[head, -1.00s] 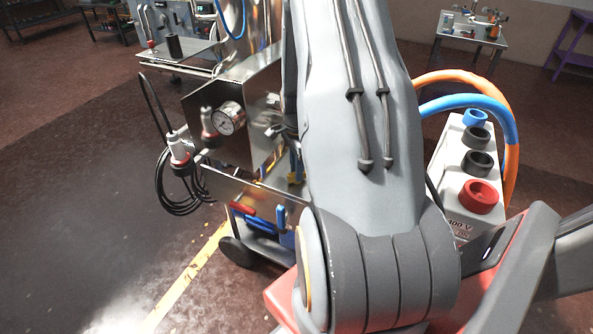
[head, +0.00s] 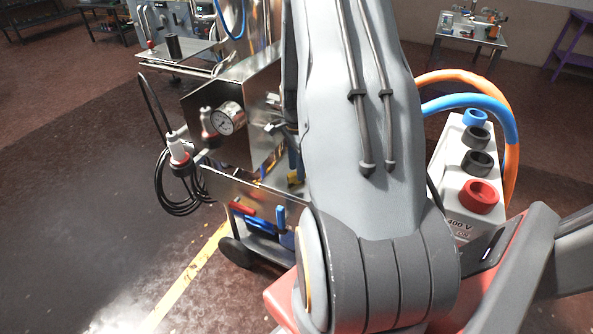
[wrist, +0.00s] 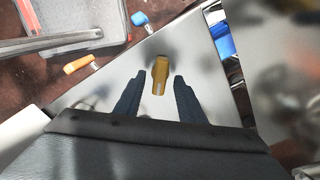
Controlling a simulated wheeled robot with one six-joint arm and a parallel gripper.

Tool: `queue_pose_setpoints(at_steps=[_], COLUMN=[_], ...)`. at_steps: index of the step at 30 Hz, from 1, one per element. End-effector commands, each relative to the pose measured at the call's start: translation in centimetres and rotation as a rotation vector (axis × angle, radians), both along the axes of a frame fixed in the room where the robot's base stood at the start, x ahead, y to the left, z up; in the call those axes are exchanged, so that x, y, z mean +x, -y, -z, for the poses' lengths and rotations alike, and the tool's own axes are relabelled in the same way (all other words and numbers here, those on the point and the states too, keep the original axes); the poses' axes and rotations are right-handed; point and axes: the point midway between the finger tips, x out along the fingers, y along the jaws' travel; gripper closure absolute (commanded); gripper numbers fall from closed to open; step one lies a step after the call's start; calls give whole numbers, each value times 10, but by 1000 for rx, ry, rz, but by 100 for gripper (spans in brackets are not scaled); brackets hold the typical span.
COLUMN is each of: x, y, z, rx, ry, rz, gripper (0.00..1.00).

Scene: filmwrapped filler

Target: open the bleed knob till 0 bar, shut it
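In the wrist view a yellow knob (wrist: 160,70) with a slotted end stands on a bare steel plate. I cannot tell for certain that it is the bleed knob. My gripper (wrist: 160,77) is open, with one dark finger on each side of the yellow knob and a visible gap on both sides. No contact shows. In the head view a round white-faced gauge (head: 227,119) sits on the front of a steel box; its reading is too small to tell. My arm hides most of the gripper in the head view.
The steel box (head: 215,95) stands on a wheeled cart. Near the yellow knob are an orange-yellow handle (wrist: 82,64), a blue handle (wrist: 140,19) and a blue part (wrist: 222,38). A cable coil (head: 180,195) hangs at the cart's left. Floor left is clear.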

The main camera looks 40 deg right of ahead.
Motion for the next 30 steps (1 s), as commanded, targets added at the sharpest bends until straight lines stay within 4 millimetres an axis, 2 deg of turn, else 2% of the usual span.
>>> queue_pose_setpoints(at_steps=[6, 12, 18, 30], x=[0, 0, -1, -1], y=[1, 1, 1, 1], z=[-34, -56, -64, -64], rx=[-2, -2, 0, 0], ry=[3, 3, 1, 1], rz=[1, 1, 1, 1], gripper=[64, 64, 64, 64])
